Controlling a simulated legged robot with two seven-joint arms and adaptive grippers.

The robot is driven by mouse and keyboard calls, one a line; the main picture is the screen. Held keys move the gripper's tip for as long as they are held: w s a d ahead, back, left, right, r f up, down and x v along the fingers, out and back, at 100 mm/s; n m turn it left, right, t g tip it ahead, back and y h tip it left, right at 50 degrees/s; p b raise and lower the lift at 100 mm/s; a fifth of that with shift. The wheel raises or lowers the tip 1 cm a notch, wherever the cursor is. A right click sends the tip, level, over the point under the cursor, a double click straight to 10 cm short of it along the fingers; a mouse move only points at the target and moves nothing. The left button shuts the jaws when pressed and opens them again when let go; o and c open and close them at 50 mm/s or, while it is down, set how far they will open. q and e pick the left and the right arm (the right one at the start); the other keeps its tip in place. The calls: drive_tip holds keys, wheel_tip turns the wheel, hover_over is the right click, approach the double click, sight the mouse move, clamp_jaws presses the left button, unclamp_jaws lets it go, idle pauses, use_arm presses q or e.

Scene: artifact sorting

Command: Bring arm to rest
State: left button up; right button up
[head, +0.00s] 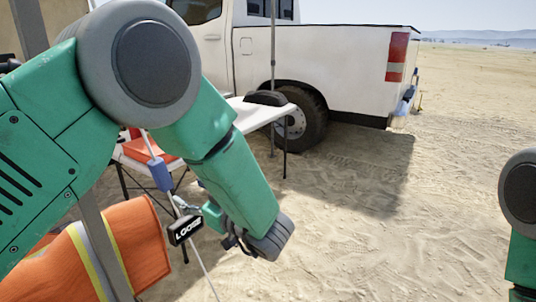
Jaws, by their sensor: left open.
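My left arm comes in from the left, green with grey joints. It bends at a large grey joint and its forearm points down toward the sand. My left gripper (236,242) is at the lower end, small and partly hidden behind the grey wrist part; it is open and I see nothing held in it.
A white folding table (252,112) stands behind my left arm, with an orange item (148,147) near it. An orange vest (134,240) hangs at lower left beside a pole. A white pickup truck (325,65) is parked behind. Open sand (400,220) lies between my arms.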

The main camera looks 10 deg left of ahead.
use_arm(q)
drive_tip(key=s+a+f+m+t+h, duration=0.1)
drive_tip(key=s+f+m+h, duration=0.2)
drive_tip(key=f, duration=0.4)
drive_tip(key=s+a+f+m+h, duration=0.1)
drive_tip(key=f+m+h, duration=0.3)
drive_tip(key=f, duration=0.4)
drive_tip(key=s+f+m+t+h, duration=0.1)
drive_tip(key=s+f+m+h, duration=0.25)
drive_tip(key=f, duration=0.35)
drive_tip(key=s+f+m+g+h, duration=0.1)
drive_tip(key=s+f+g, duration=0.2)
drive_tip(key=s, duration=0.6)
drive_tip(key=s+f+m+g+h, duration=0.2)
drive_tip(key=s+f+g, duration=0.1)
drive_tip(key=s, duration=0.6)
drive_tip(key=s+f+m+g+h, duration=0.2)
drive_tip(key=s+f+g, duration=0.1)
drive_tip(key=s, duration=0.6)
drive_tip(key=shift+s+d+f+g, duration=0.15)
drive_tip(key=shift+s+f+g, duration=0.15)
drive_tip(key=shift+f, duration=0.25)
drive_tip(key=shift+w+h, duration=0.15)
drive_tip(key=shift+h, duration=0.1)
